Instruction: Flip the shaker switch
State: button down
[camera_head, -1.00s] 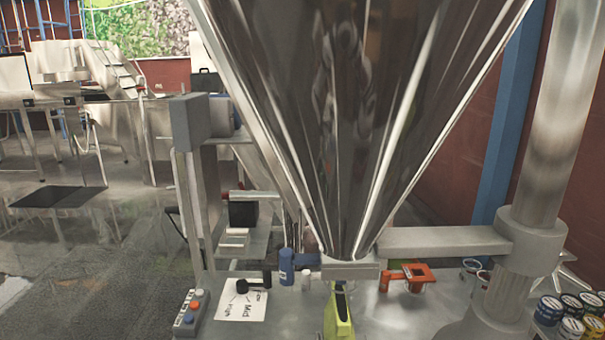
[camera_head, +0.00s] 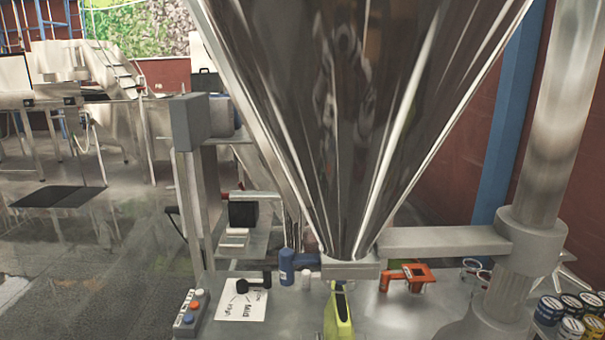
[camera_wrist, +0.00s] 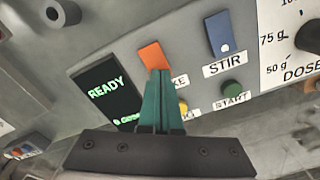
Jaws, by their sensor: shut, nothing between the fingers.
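In the wrist view the control panel is tilted. The orange rocker switch (camera_wrist: 154,56) sits above a label whose visible end reads "KE"; the rest is hidden behind my fingers. My gripper (camera_wrist: 158,74) is shut and empty, with its teal fingers pointing up at the panel. The fingertips overlap the lower edge of the orange switch; I cannot tell whether they touch it. The switch's upper part is visible. My gripper cannot be made out in the head view.
A blue STIR switch (camera_wrist: 219,33) is to the right, with a green START button (camera_wrist: 232,88) below it. A yellow button (camera_wrist: 183,107) is partly hidden beside my fingers. The display (camera_wrist: 105,92) reads READY. In the head view a large steel cone (camera_head: 350,120) fills the middle.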

jog(key=shift+r, duration=3.45)
jog(key=w+d+r+m, duration=0.25)
jog(key=d+m, duration=0.25)
jog(key=d, duration=0.5)
jog(key=w+d+r+m, duration=0.1)
jog(key=d+r+m, duration=0.3)
jog(key=d, duration=0.7)
jog(key=s+d+m+y, duration=0.1)
jog(key=s+d+m, duration=0.7)
jog(key=s+d, duration=0.1)
jog(key=shift+d+m+y, duration=0.3)
jog(key=shift+d+y, duration=0.1)
jog(key=shift+d, duration=0.35)
